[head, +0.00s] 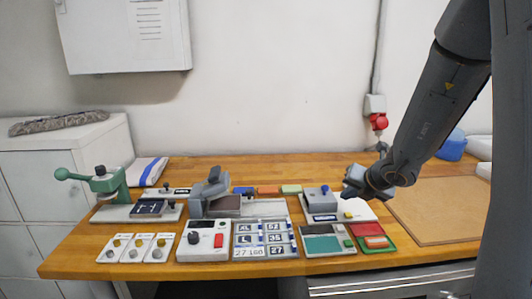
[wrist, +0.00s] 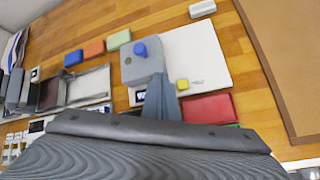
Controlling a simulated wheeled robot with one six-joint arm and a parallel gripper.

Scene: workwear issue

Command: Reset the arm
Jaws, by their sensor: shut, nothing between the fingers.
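My gripper (head: 352,184) is over the right part of the wooden table, with my arm coming down from the upper right. Its fingers are together and empty; in the wrist view they show as a dark grey shape (wrist: 161,100). A grey box with a blue knob (head: 322,203) is just left of my gripper in the head view. The same box (wrist: 138,68) shows beyond the fingertips in the wrist view. A white board (wrist: 198,55) lies beside the box, with a small yellow piece near my fingers. I cannot tell whether my fingers touch anything.
A green lever press (head: 108,184) stands at the far left. A grey clamp-like device (head: 208,192) and a label board (head: 265,240) are mid-table. A red tray (head: 386,231) lies near the front right. A brown mat (head: 437,205) at the right is bare.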

